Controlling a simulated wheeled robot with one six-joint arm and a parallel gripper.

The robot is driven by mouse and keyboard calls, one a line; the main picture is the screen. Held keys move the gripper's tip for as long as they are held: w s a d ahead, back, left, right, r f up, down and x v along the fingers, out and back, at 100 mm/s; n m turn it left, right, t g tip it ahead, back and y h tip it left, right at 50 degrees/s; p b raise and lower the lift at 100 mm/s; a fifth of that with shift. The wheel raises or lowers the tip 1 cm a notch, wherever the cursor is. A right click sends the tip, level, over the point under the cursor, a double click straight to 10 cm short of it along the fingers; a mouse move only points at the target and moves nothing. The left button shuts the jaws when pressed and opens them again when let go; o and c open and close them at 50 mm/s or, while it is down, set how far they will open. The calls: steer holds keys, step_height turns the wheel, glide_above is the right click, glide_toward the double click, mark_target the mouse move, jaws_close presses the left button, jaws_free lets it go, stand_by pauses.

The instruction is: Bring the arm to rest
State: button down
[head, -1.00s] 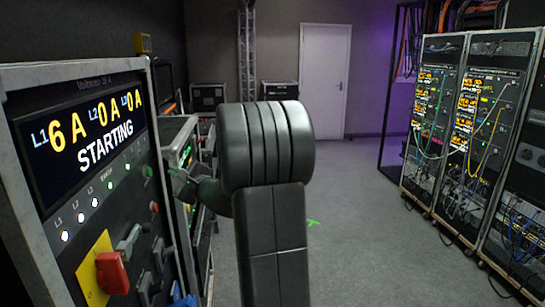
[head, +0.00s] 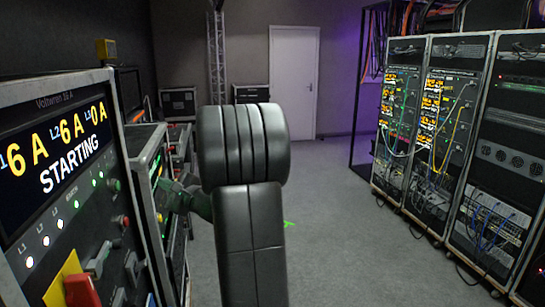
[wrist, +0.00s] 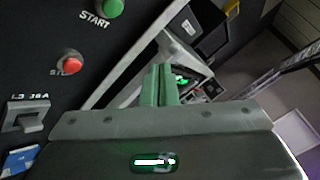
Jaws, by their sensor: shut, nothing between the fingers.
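My gripper (wrist: 160,85) shows in the wrist view with its two greenish fingers together and nothing between them. It points past the edge of the power panel, apart from the buttons. In the head view part of my gripper (head: 178,197) shows beside the panel, partly hidden behind my dark arm. The power panel (head: 118,150) stands at the left; its display (head: 60,150) reads 6 A, 6 A, 0 A and STARTING. In the wrist view the panel has a green START button (wrist: 110,8), a red stop button (wrist: 72,65) and an L3 36A switch (wrist: 26,118).
More equipment cases (head: 150,160) stand close behind the panel at the left. Tall cable racks (head: 440,130) line the right side. Grey floor (head: 340,220) is clear between them, up to a white door (head: 294,85). A truss upright (head: 217,60) stands at the back.

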steer(key=a, duration=0.3)
steer(key=s+a+p, duration=0.1)
steer(key=a, duration=0.1)
steer(key=shift+a+r, duration=0.3)
steer(key=shift+a, duration=0.05)
stand_by(0.6)
